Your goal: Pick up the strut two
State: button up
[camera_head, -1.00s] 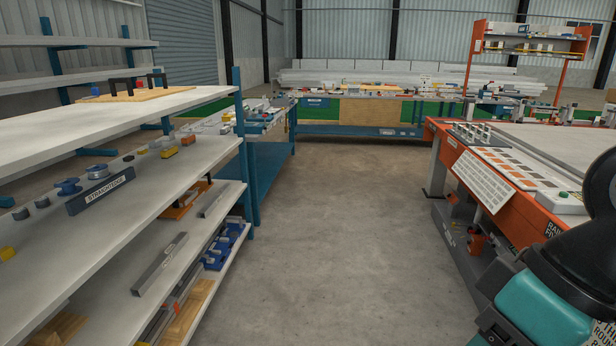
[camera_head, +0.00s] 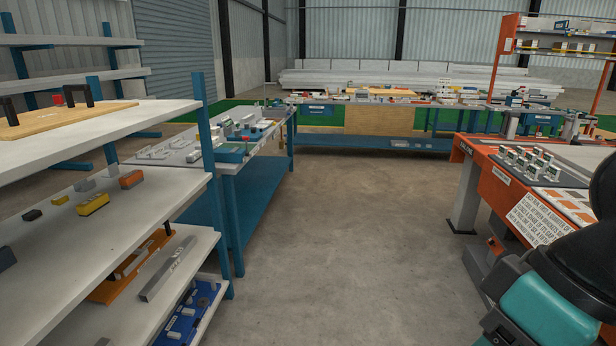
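No part in view can be clearly read as strut two. A long grey bar (camera_head: 168,266) lies on a lower level of the white shelf rack at left; I cannot tell whether it is a strut. Small light parts (camera_head: 165,150) lie on the blue-legged bench (camera_head: 208,214) behind the rack, too small to identify. My gripper is out of view; only a teal and black part of my arm shows at the lower right.
The white shelf rack (camera_head: 150,120) stands close on the left. An orange bench (camera_head: 490,178) with small blocks and a printed sheet stands at right. A long blue bench (camera_head: 365,142) crosses the back. The concrete floor (camera_head: 350,240) between them is clear.

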aim_at(248, 119)
jog(key=i, duration=7.55)
jog(key=u, duration=1.65)
